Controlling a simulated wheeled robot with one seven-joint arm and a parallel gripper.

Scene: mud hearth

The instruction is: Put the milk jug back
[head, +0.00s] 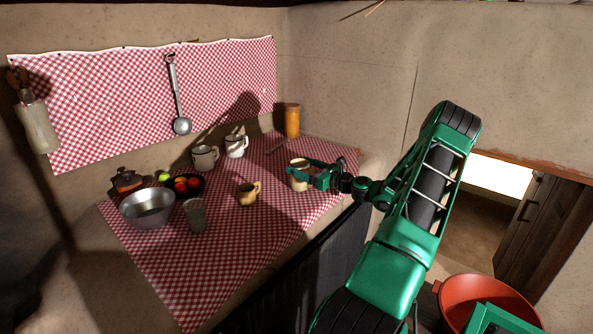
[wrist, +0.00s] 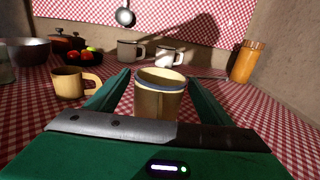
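A cream jug or cup with a blue-grey rim (wrist: 160,98) stands upright on the checked cloth, between the fingers of my gripper (wrist: 159,76). It also shows in the head view (head: 297,184), partly covered by my gripper (head: 312,174). My gripper is open around it, with a narrow strip of cloth visible at each side in the wrist view. The cup's lower part is hidden behind the gripper body. I cannot tell for sure whether this is the milk jug. A tan mug with a handle (head: 247,194) stands to its left.
Two pale mugs (head: 205,157) (head: 236,147) stand at the back near an orange cylinder (head: 292,121). A metal bowl (head: 147,209), a glass (head: 195,216), a dark fruit bowl (head: 201,194) and a small brown pot (head: 127,181) are at left. The front cloth (head: 190,285) is clear.

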